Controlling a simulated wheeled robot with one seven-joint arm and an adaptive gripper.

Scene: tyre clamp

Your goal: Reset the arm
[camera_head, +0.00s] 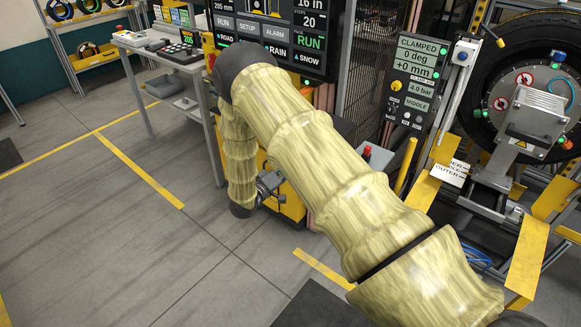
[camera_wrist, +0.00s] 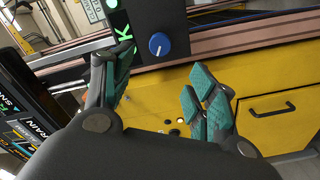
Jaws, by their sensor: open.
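My arm, in a pale yellow sleeve, crosses the middle of the head view and bends down at its dark elbow. My gripper (camera_head: 268,184) hangs low at the end of the arm, in front of a yellow cabinet, and is partly hidden. In the wrist view my gripper (camera_wrist: 165,95) has its teal-padded fingers spread apart, with nothing between them. A dark control box with a blue knob (camera_wrist: 158,44) is just beyond the fingers, and the yellow cabinet (camera_wrist: 265,75) with a black handle is behind. I cannot tell the exact gap to them.
A tyre (camera_head: 490,75) sits in a clamp at the right, beside a panel (camera_head: 412,75) reading CLAMPED, 0 deg. A large screen (camera_head: 270,35) stands behind my arm. A grey table (camera_head: 150,50) with devices is at the left. Floor (camera_head: 90,220) at the lower left is clear.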

